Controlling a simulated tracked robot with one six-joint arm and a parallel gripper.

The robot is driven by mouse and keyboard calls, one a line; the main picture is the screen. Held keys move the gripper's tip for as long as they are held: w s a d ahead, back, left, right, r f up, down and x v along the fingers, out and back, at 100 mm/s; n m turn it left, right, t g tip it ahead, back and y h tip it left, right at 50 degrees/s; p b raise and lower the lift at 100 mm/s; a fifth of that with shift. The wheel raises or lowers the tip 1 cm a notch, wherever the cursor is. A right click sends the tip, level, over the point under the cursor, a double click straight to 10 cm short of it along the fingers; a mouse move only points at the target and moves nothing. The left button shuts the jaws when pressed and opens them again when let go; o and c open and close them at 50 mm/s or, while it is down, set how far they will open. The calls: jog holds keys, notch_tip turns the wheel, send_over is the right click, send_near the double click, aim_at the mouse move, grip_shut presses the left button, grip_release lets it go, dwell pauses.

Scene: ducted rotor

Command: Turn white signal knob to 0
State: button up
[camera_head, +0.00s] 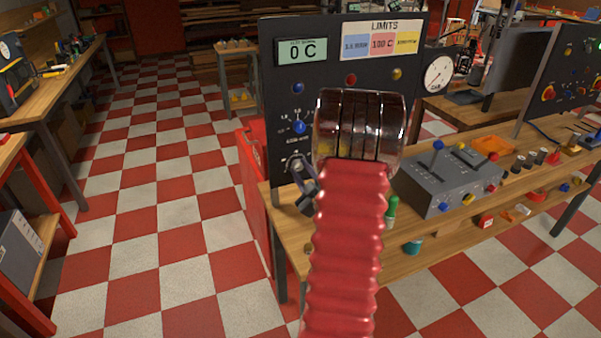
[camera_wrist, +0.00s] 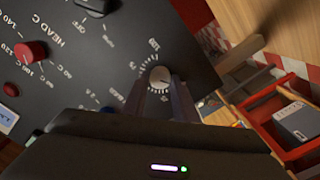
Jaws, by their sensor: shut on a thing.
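The white signal knob (camera_wrist: 159,75) is a small round pale knob on the dark panel (camera_wrist: 100,60), with a ring of white scale marks around it. Its pointer setting is too small to read surely; a "120" label sits near its upper edge. My gripper (camera_wrist: 160,88) has a finger on each side of the knob and is shut on it. In the head view the knob (camera_head: 294,161) sits low on the upright panel (camera_head: 275,75). My gripper (camera_head: 303,176) reaches it there, partly hidden behind my arm. The panel's display (camera_head: 303,52) reads 0 C.
A blue knob (camera_head: 299,127) sits above the white one. A red knob (camera_wrist: 31,51) shows in the wrist view. A grey control box (camera_head: 445,180) stands on the wooden bench to the right. A red cabinet (camera_head: 252,165) is below left. The checkered floor at left is clear.

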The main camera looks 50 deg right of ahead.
jog(key=shift+w+a, duration=0.2)
jog(key=o, duration=0.8)
jog(key=shift+o, duration=1.3)
jog(key=shift+s+d, duration=0.1)
jog(key=v, duration=1.3)
jog(key=shift+s, duration=0.35)
jog(key=shift+f, duration=0.15)
